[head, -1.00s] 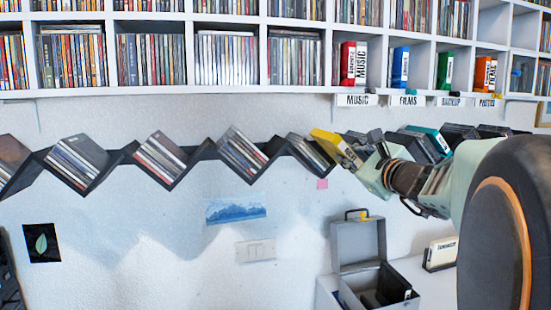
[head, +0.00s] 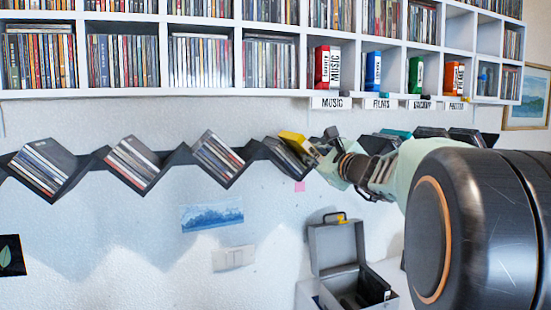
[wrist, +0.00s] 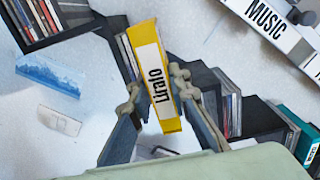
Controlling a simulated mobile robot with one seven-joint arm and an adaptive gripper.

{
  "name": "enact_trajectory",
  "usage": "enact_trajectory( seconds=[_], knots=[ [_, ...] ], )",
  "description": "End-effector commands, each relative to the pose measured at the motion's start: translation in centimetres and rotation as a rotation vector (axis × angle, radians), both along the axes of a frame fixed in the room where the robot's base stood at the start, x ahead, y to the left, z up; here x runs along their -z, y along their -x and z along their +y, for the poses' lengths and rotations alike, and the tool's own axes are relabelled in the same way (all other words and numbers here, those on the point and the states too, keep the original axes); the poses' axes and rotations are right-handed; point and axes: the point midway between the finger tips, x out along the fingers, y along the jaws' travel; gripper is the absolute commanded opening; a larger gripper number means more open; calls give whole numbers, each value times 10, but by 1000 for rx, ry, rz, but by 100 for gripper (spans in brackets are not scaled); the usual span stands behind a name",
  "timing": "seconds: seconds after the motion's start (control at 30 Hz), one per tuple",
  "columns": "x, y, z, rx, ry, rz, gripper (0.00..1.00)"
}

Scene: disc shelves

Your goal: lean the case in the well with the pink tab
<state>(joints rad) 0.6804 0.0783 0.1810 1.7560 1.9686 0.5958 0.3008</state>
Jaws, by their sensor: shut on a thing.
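A yellow case (head: 297,142) with a white label reading "Lirato" is in my gripper (head: 322,152). In the wrist view the case (wrist: 157,62) stands tilted between the two fingers (wrist: 155,88), its spine facing the camera. In the head view it is at the dark zigzag shelf, over the well (head: 285,156) that holds several discs. The pink tab (head: 300,186) is on the wall just below that well. Whether the case touches the shelf or the discs cannot be told. My gripper hides the well's right side.
Neighbouring wells to the left hold discs (head: 216,152). A teal case (head: 396,133) lies in a well to the right. White shelves with discs and a MUSIC label (head: 330,103) run above. An open grey box (head: 338,248) stands below.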

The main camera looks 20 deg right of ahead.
Motion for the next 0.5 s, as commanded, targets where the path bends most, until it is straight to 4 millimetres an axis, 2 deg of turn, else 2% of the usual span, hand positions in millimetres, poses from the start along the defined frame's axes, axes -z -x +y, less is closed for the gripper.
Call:
enact_trajectory(
  seconds=[0.5],
  knots=[
    [3, -50, 2, -1, 0, -1, 0]
  ],
)
